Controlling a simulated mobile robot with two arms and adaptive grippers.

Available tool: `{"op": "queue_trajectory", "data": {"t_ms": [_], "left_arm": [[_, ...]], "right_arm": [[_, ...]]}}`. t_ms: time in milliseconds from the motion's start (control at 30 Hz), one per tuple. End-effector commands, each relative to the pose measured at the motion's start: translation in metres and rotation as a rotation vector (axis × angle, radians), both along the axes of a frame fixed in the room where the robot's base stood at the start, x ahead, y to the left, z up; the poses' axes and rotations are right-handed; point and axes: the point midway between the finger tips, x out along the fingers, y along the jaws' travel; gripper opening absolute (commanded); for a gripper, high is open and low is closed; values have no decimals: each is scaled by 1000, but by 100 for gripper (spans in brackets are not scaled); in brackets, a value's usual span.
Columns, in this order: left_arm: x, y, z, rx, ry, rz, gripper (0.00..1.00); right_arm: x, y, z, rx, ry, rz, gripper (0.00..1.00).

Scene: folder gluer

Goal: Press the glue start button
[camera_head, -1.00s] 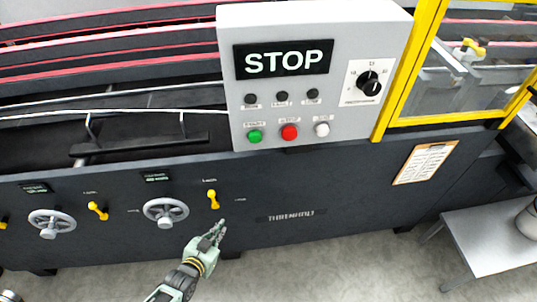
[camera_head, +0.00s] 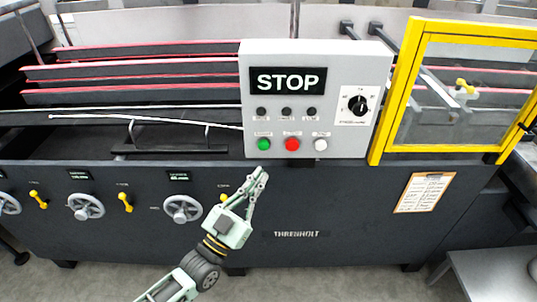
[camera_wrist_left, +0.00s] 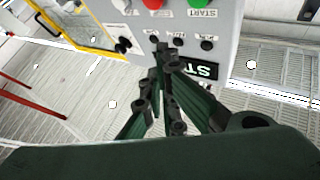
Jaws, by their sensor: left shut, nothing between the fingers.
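The grey control box (camera_head: 345,70) stands on the machine's front edge with a black STOP display (camera_head: 288,80). Along its bottom row are a green button (camera_head: 264,144), a red button (camera_head: 292,144) and a white button (camera_head: 321,145). The wrist view shows the green button (camera_wrist_left: 200,4) at its top edge, with a START label beside it. My left gripper (camera_head: 262,172) is shut and empty, its fingertips just below the green button in the head view. In the wrist view its fingertips (camera_wrist_left: 162,48) appear in front of the box. Contact cannot be told. My right gripper is not in view.
A black dial (camera_head: 358,104) sits on the box's right side. Handwheels (camera_head: 182,209) and yellow levers (camera_head: 126,202) stick out from the dark front panel. A yellow-framed guard (camera_head: 462,30) is to the right. A grey table (camera_head: 490,275) stands at the lower right.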

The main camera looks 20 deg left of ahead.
Motion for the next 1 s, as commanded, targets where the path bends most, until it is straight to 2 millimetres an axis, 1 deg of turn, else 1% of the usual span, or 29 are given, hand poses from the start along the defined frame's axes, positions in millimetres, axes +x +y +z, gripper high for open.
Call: {"op": "queue_trajectory", "data": {"t_ms": [33, 133, 467, 567, 667, 767, 1000], "left_arm": [[-1, -1, 6, -4, -13, -3, 0], [-3, -1, 11, -7, -26, -5, 0], [-2, -1, 11, -8, -26, -5, 0], [1, 0, 10, -8, -27, -5, 0], [9, 2, 10, -7, -27, -6, 0], [22, 6, 9, -8, -28, -5, 0], [55, 15, 9, -7, -29, -6, 0]], "right_arm": [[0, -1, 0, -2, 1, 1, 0], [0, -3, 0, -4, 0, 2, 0], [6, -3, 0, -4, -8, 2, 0], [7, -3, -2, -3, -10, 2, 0], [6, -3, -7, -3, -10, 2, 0], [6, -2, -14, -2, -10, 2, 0], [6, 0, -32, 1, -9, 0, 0]]}}
